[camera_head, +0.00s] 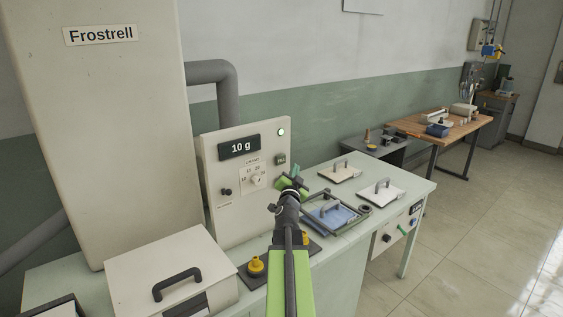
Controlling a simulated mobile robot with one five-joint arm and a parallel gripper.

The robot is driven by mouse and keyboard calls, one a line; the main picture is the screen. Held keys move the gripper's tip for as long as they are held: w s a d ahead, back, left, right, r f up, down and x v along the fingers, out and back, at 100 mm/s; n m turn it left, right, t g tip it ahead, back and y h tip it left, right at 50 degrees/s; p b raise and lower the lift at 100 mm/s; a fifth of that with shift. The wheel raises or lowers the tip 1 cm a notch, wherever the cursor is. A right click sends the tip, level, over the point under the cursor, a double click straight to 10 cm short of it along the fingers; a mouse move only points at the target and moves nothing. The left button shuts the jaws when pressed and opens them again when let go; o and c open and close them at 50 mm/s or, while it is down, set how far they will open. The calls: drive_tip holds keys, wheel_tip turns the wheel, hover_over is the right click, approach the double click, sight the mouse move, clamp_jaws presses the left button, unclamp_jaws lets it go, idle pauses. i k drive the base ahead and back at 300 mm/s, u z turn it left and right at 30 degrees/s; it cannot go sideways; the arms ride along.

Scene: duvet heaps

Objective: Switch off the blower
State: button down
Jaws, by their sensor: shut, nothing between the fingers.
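A pale control panel (244,212) stands beside the tall cream cabinet labelled "Frostrell" (100,110). It carries a dark display reading "10 g" (239,147), a lit green lamp (281,132), a small dark switch (281,159), a white dial (256,181) and a dark knob (226,192). The switch's lettering is too small to read, and which control belongs to the blower cannot be told. My gripper (292,181) is shut and empty, in front of the panel's lower right edge in the picture. Whether it touches the panel cannot be told.
A cream lidded box (135,268) with a dark handle stands at the front left. A yellow knob (256,264) sits near my arm. A framed blue tray (335,216) and handled plates (381,193) lie on the bench to the right. A wooden table (467,130) stands farther back.

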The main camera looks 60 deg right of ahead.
sight(228, 192)
drive_tip(key=u, duration=0.05)
drive_tip(key=k, duration=1)
drive_tip(key=z, duration=0.05)
